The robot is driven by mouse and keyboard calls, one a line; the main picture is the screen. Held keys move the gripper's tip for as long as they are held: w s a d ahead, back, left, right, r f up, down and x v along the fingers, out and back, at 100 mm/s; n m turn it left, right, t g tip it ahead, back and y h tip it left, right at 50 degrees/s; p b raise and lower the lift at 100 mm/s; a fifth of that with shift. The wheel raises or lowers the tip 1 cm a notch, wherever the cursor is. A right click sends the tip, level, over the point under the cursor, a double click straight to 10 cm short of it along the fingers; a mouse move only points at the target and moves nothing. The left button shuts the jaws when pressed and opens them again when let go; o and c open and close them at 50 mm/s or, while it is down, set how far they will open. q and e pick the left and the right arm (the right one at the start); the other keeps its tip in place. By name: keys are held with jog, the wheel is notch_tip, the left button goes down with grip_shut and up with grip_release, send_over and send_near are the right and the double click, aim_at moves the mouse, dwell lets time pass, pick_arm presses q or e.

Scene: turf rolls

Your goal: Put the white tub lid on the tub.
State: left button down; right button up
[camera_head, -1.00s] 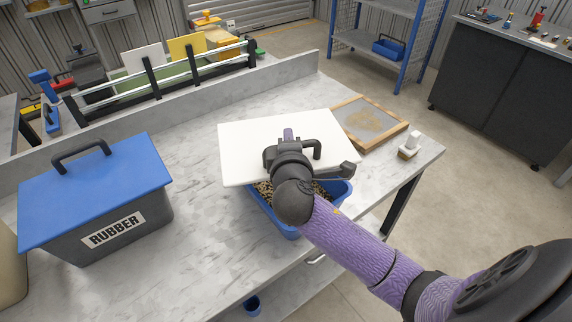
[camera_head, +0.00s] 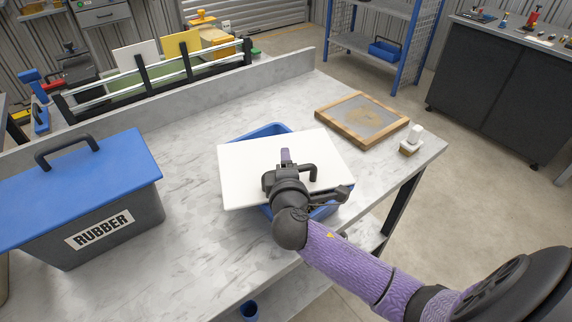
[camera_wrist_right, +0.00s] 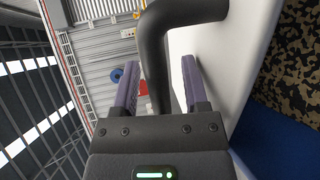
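The white tub lid (camera_head: 250,170) is a flat white panel with a black handle (camera_head: 312,172). My right gripper (camera_head: 287,160) has its fingers on either side of the handle and holds the lid over the blue tub (camera_head: 262,131). In the right wrist view the handle (camera_wrist_right: 155,55) is between the fingertips of the right gripper (camera_wrist_right: 160,75). The tub's blue side (camera_wrist_right: 275,145) and speckled contents (camera_wrist_right: 295,75) show beside the lid, which is apart from the rim there. In the head view the lid hides most of the tub. My left gripper is out of view.
A grey bin (camera_head: 135,212) marked RUBBER with a blue lid (camera_head: 75,180) stands at the left. A wood-framed sieve (camera_head: 335,125) and a white-handled brush (camera_head: 412,140) lie at the right. The marble-look bench (camera_head: 185,180) is clear between bin and tub.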

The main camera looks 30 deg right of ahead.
jog(key=shift+s+a+r, duration=0.15)
jog(key=shift+s+r, duration=0.05)
jog(key=p+v, duration=0.2)
jog(key=v, duration=0.9)
jog(key=shift+s, duration=0.2)
jog(key=shift+a, duration=0.15)
